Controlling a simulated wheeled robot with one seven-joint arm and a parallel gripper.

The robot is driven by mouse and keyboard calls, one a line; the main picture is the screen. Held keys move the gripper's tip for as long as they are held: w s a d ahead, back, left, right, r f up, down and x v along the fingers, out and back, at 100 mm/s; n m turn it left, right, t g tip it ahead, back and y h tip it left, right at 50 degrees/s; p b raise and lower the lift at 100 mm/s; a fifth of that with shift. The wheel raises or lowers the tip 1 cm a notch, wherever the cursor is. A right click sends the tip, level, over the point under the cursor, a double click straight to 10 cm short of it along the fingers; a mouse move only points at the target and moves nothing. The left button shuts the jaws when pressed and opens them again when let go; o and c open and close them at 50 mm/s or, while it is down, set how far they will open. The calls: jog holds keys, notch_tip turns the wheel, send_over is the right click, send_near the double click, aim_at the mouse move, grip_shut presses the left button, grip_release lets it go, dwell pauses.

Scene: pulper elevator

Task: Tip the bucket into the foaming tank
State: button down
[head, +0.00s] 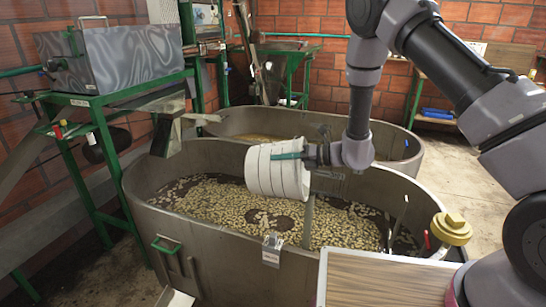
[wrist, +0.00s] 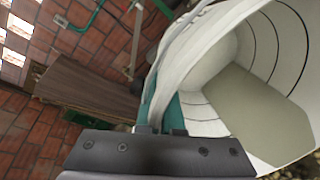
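My gripper (head: 308,156) is shut on the teal handle (head: 287,156) of a white ribbed bucket (head: 265,175). The bucket is tipped well over onto its side, above the near grey oval tank (head: 215,235). In the wrist view, the bucket (wrist: 215,50) shows its open mouth and inner wall. A flat grey-green area shows inside; I cannot tell whether it is contents or the bottom. My fingers (wrist: 160,130) meet at the teal handle. Pale beans float on dark liquid in the near tank. A second oval tank (head: 235,117) stands behind; foam is not clear in either.
A green-framed machine with a grey metal box (head: 115,58) and a chute (head: 167,135) stands at the left. A wooden-topped surface (head: 385,280) and a yellow cap (head: 451,228) are at the near right. Free floor (head: 470,190) lies right of the tanks.

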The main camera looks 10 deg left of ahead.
aim_at(296, 163)
jog(key=shift+d+f+y, duration=0.2)
jog(key=shift+d+y, duration=0.35)
jog(key=shift+d, duration=0.25)
jog(key=shift+d+f+y, duration=0.2)
jog(key=shift+d+y, duration=0.3)
jog(key=shift+d, duration=0.35)
jog(key=shift+d+f+y, duration=0.2)
jog(key=shift+d+y, duration=0.35)
jog(key=shift+d, duration=0.25)
jog(key=d+t+y, duration=0.1)
jog(key=d+y, duration=0.3)
jog(key=d, duration=0.3)
jog(key=shift+r+m, duration=0.2)
jog(key=shift+m, duration=0.1)
jog(key=shift+d, duration=0.15)
jog(key=shift+y, duration=0.3)
